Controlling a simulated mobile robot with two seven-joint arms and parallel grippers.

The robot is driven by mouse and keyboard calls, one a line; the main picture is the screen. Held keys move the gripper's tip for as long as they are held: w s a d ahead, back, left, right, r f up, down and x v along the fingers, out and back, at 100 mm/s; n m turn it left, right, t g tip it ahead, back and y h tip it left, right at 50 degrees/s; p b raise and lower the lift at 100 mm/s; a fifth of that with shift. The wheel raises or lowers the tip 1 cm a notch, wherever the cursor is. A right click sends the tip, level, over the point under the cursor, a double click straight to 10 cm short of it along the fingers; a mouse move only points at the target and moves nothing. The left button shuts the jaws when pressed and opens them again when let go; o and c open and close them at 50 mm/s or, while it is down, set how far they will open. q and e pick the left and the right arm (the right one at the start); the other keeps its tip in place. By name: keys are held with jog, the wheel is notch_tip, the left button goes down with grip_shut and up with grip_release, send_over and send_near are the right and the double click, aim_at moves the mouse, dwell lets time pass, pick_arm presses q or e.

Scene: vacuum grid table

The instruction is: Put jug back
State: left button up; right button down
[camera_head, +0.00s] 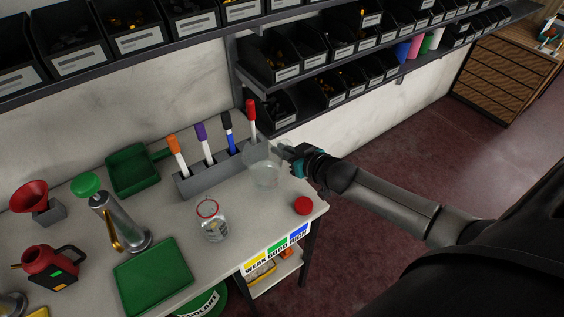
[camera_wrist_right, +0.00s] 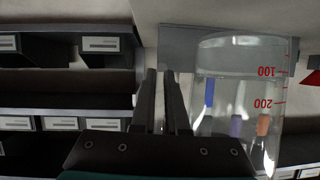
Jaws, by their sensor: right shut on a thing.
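The clear jug (camera_head: 265,172) is at the right end of the table, just right of the grey marker holder (camera_head: 205,180). My right gripper (camera_head: 287,152) reaches in from the right and is shut on the jug at its right side. In the right wrist view the jug (camera_wrist_right: 238,125) shows red marks 100 and 200, beside the nearly closed fingers (camera_wrist_right: 165,100). The exact grip point is hard to see. I cannot tell whether the jug's base touches the table. My left gripper is not in view.
A clear container with a red rim (camera_head: 212,225) and a red cap (camera_head: 303,205) stand near the front edge. Markers stand in the holder. A green tray (camera_head: 150,275) and metal dispenser (camera_head: 120,222) are at left. Bin shelves (camera_head: 285,60) hang behind.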

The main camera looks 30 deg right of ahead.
jog(key=shift+f+b, duration=0.6)
jog(key=shift+f, duration=1.2)
jog(key=shift+f, duration=0.15)
jog(key=c, duration=0.9)
grip_release()
jog(key=shift+s+r+p, duration=0.3)
jog(key=shift+s, duration=0.25)
jog(key=p+v, duration=0.3)
jog(key=v, duration=0.8)
